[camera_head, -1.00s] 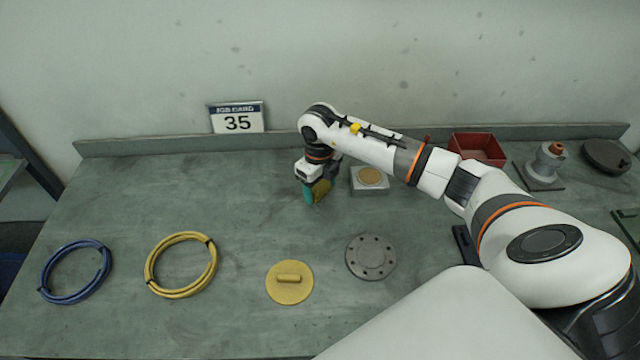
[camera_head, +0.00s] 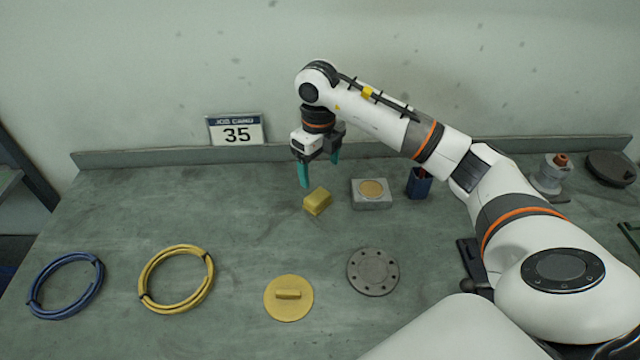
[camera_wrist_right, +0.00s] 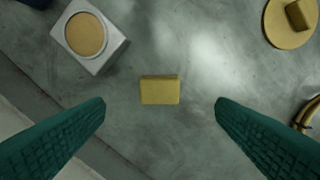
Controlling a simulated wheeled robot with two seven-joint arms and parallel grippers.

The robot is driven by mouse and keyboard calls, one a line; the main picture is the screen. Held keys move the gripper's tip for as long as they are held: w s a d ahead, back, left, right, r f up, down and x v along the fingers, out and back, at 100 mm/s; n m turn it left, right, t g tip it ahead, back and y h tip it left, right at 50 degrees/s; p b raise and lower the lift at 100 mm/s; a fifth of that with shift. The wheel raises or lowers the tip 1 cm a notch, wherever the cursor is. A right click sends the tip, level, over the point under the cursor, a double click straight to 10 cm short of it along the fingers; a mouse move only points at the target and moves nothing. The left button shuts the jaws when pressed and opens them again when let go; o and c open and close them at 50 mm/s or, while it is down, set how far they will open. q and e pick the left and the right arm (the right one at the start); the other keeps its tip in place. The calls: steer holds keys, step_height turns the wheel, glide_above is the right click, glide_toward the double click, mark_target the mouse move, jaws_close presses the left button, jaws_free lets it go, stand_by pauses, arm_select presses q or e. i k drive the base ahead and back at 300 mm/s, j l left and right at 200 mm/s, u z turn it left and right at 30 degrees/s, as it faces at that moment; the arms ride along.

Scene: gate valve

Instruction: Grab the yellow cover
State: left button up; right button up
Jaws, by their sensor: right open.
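The yellow cover (camera_head: 289,298) is a flat round disc with a raised bar handle. It lies on the front middle of the table, and shows at the top right of the right wrist view (camera_wrist_right: 276,30). My right gripper (camera_head: 319,172) is open and empty, raised above the table behind a small yellow block (camera_head: 317,201). In the right wrist view the block (camera_wrist_right: 160,90) lies on the table between and beyond the two teal fingers, apart from both. The right gripper is well behind the cover. My left gripper is not in view.
A grey flanged disc (camera_head: 373,271) lies right of the cover. A grey square block with a tan round top (camera_head: 371,193) stands by the yellow block. Yellow (camera_head: 176,279) and blue (camera_head: 65,286) cable coils lie left. A blue container (camera_head: 419,183) is partly behind my arm.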

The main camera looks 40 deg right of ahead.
mark_target(288, 298)
steer(key=k, duration=1.5)
